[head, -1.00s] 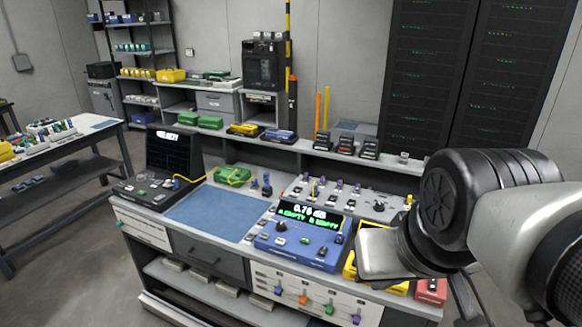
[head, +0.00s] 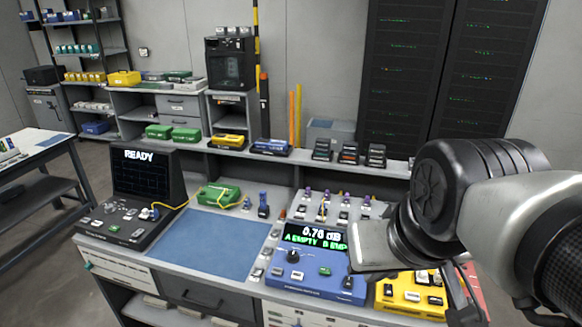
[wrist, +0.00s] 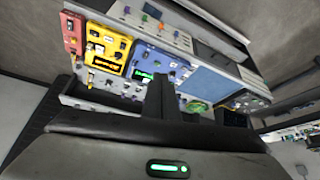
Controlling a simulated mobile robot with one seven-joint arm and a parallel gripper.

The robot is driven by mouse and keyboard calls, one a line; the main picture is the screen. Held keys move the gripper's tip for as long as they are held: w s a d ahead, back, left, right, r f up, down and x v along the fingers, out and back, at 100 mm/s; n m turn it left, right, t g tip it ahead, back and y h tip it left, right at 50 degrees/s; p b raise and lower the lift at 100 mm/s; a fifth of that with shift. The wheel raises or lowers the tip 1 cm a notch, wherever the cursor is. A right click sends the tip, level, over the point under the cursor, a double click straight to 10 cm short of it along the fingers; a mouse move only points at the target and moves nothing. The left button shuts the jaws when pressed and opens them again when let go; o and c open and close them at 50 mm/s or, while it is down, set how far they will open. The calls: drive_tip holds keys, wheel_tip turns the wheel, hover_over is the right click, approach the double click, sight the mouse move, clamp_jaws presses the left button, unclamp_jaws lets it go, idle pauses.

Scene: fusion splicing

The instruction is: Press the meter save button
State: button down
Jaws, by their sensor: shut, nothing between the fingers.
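The blue meter (head: 312,283) stands on the bench with a lit display (head: 315,238) showing a dB figure and green text. Its front has a dark knob and several small buttons, one of them green (head: 325,272). I cannot read which button is save. The meter also shows in the wrist view (wrist: 165,57), right of the yellow device. My gripper (wrist: 160,95) is shut and empty in the wrist view, pointing towards the bench, apart from the meter.
A yellow device (head: 402,296) stands right of the meter, with a red one (wrist: 72,34) beyond it. A blue mat (head: 222,240) lies left of the meter. A black unit (head: 143,180) reading READY stands farther left. Small parts stand behind the meter.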

idle(0.3)
drive_tip(key=w+a+f+m+g+y+b, duration=0.1)
drive_tip(key=w+f+m+y+b, duration=0.15)
drive_tip(key=w+f+m, duration=0.75)
drive_tip(key=w+a+f+m+g+y+b, duration=0.15)
drive_tip(key=w+f+y, duration=0.3)
drive_tip(key=w, duration=1.05)
drive_tip(key=w+d+f+m+t, duration=0.2)
drive_tip(key=w+f+m, duration=0.3)
drive_tip(key=w+f, duration=0.3)
wheel_tip(320, 180, down, 4)
drive_tip(key=shift+d+r, duration=0.15)
drive_tip(key=shift+d, duration=0.7)
drive_tip(key=b, duration=0.5)
hover_over(329, 272)
wheel_tip(329, 272, down, 8)
drive_tip(key=shift+r, duration=0.1)
drive_tip(key=shift+f+b, duration=0.5)
drive_tip(key=shift+b, duration=0.05)
drive_tip(key=shift+f, duration=0.1)
drive_tip(key=shift+f+b, duration=0.35)
drive_tip(key=shift+b, duration=0.25)
